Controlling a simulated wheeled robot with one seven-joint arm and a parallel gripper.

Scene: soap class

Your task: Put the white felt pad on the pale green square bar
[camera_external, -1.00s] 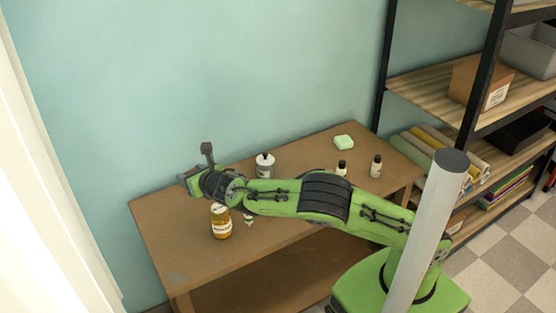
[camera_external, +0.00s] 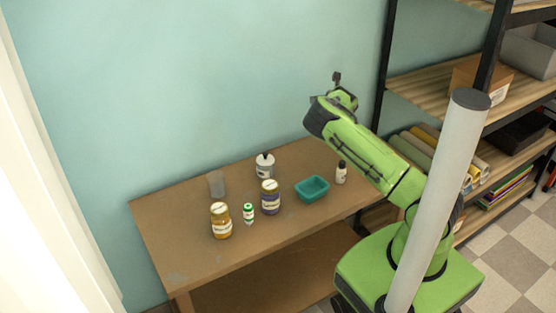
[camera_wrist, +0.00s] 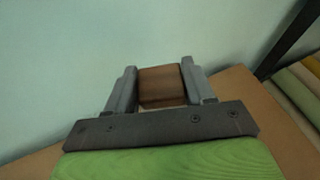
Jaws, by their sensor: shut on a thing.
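My gripper (camera_wrist: 160,68) is shut on a brown block-like thing (camera_wrist: 162,88), with one grey finger on each side of it. In the external view my arm is raised over the right back part of the table, and its fingers are mostly hidden by my wrist. I see no white felt pad in either view. The pale green square bar is not visible now; my arm covers the place where it lay at the back right of the table.
Shelves stand right.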

